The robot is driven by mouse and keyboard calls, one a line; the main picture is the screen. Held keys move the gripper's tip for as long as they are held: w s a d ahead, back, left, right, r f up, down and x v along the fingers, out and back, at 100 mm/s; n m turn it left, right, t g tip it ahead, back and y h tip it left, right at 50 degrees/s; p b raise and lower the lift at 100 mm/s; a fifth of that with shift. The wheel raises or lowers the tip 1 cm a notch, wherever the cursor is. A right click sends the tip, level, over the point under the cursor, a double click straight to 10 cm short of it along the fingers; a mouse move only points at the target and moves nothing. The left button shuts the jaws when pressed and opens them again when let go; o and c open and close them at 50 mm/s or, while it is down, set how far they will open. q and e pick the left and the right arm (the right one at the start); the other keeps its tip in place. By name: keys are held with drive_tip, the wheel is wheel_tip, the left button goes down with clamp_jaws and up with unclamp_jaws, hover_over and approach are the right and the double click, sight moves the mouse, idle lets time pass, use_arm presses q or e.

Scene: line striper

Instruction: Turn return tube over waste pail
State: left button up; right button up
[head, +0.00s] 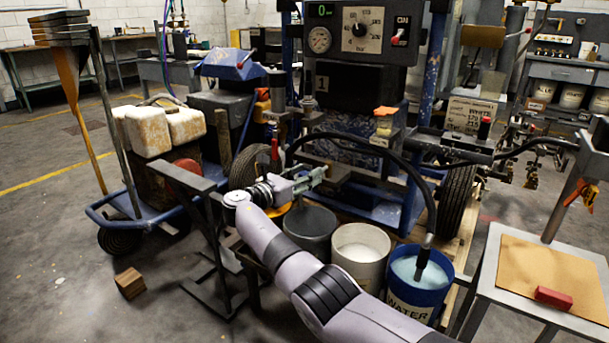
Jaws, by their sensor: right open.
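My right gripper (318,174) is open in front of the striper machine, above the dark grey pail, with its fingers pointing right. I see nothing clearly held between them. A thick black hose (408,171) arcs from near the gripper over to the right and down into a blue pail marked WATER (411,297). I cannot tell whether this hose is the return tube. A dark grey pail (309,243) and a white pail (353,266) stand left of the blue one. No waste label is readable on them; my arm partly covers both. My left gripper is not in view.
The machine's gauge panel (347,34) is behind the gripper. A blue cart (152,220) with pale jugs stands left. A small table (507,290) with a red block (553,298) is at right. A wooden block (130,283) lies on the open floor at left.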

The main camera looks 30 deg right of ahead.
drive_tip(key=v, duration=1.2)
drive_tip(key=shift+w+f, duration=0.1)
